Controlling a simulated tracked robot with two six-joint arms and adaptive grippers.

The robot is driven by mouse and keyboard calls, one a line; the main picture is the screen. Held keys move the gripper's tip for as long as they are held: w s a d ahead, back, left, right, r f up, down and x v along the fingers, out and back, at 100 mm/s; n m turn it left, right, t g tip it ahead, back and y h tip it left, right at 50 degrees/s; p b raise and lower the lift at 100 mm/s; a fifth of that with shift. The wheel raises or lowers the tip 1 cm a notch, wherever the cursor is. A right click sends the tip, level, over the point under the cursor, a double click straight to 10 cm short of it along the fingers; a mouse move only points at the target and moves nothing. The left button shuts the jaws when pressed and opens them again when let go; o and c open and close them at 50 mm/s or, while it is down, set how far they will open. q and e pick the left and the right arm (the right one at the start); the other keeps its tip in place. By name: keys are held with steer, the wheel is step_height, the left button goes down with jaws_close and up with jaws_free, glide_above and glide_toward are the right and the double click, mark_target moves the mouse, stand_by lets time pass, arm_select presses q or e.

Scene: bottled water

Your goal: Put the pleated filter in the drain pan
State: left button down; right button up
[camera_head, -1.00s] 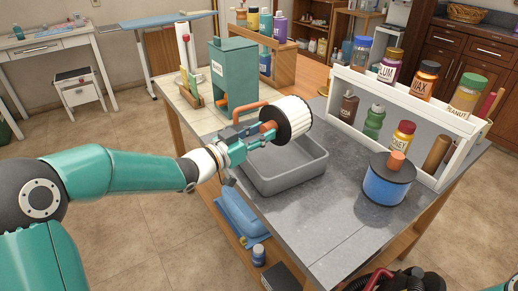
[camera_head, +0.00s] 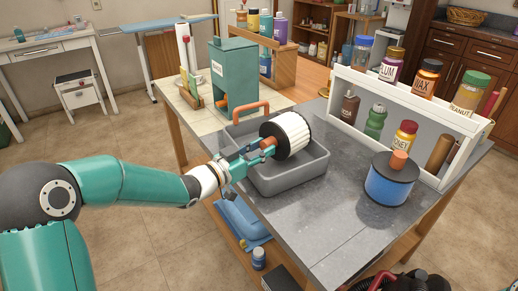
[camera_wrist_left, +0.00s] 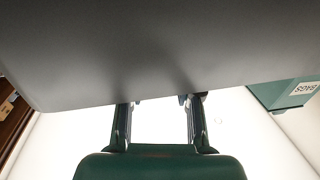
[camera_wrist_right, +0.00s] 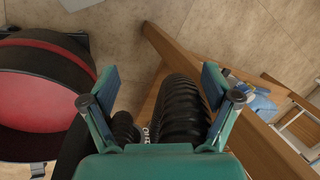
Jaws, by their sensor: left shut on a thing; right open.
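The pleated filter (camera_head: 290,132) is a white ribbed cylinder with black end caps and an orange knob. My left gripper (camera_head: 262,151) is shut on it by the knob and holds it tilted, over the drain pan. The filter's dark cap (camera_wrist_left: 160,50) fills the top of the left wrist view. The drain pan (camera_head: 285,184) is a grey rectangular tray with an orange handle, on the workbench; the filter hides part of its inside. Whether the filter touches the pan is unclear. My right gripper (camera_wrist_right: 160,100) is open and empty in the right wrist view, above a black ribbed hose.
A blue filter (camera_head: 390,183) with black caps and an orange knob stands right of the pan. A white rack (camera_head: 400,95) of bottles stands behind it. A green box (camera_head: 232,78) stands at the back left. The bench's front right is clear.

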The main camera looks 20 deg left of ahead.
arm_select(q)
steer(key=c, duration=0.8)
jaws_free()
steer(key=shift+f, duration=0.1)
steer(key=shift+r+p, duration=0.65)
steer(key=shift+p, duration=0.1)
steer(key=v, duration=1.2)
